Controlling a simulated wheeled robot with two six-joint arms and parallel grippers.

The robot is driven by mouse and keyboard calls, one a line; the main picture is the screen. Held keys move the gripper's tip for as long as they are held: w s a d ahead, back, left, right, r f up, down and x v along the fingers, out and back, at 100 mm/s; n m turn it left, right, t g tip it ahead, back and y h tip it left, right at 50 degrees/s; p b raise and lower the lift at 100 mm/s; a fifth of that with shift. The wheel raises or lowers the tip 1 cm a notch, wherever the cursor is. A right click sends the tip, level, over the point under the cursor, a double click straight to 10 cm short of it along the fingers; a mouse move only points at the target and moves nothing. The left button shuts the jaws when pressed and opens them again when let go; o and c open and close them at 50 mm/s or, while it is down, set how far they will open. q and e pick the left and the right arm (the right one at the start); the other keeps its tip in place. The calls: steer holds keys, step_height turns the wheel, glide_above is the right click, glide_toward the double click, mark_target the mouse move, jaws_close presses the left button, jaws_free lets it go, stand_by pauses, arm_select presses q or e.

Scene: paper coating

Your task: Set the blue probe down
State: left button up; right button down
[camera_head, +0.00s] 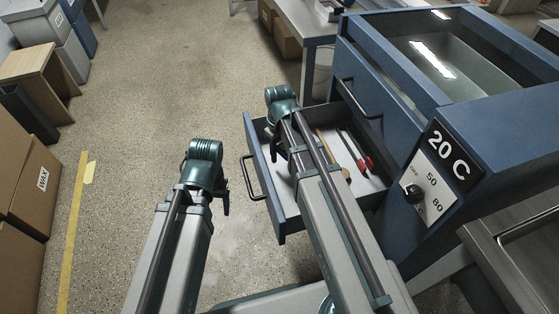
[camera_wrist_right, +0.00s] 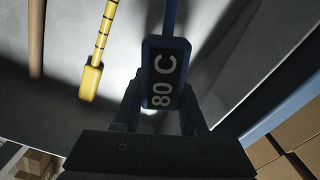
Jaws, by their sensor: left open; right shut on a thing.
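The blue probe (camera_wrist_right: 163,75) has a blue handle marked "80 C" and a thin blue shaft running up out of the right wrist view. My right gripper (camera_wrist_right: 160,115) is shut on the handle, with a finger on each side. In the head view my right gripper (camera_head: 283,105) is over the left part of the open drawer (camera_head: 290,212), and the arm hides the probe. I cannot tell whether the probe touches the drawer floor. My left gripper (camera_head: 220,205) is open and empty, left of the drawer and outside it.
A yellow probe (camera_wrist_right: 92,80) and a wooden stick (camera_wrist_right: 36,40) lie beside the blue probe. The blue bath cabinet (camera_head: 385,110), with a "20 C" display (camera_head: 441,155), stands right. Open floor lies left.

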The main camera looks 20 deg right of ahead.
mark_target(279, 165)
steer(key=shift+f+b, duration=0.85)
steer(key=shift+f, duration=0.5)
steer(key=shift+f+b, duration=0.3)
steer(key=shift+b, duration=0.05)
steer(key=shift+c, duration=2.2)
jaws_free()
steer(key=shift+r, duration=0.1)
step_height(279, 165, up, 13)
steer(key=p, duration=1.2)
steer(key=shift+f+p, duration=0.2)
steer(key=shift+p, duration=0.2)
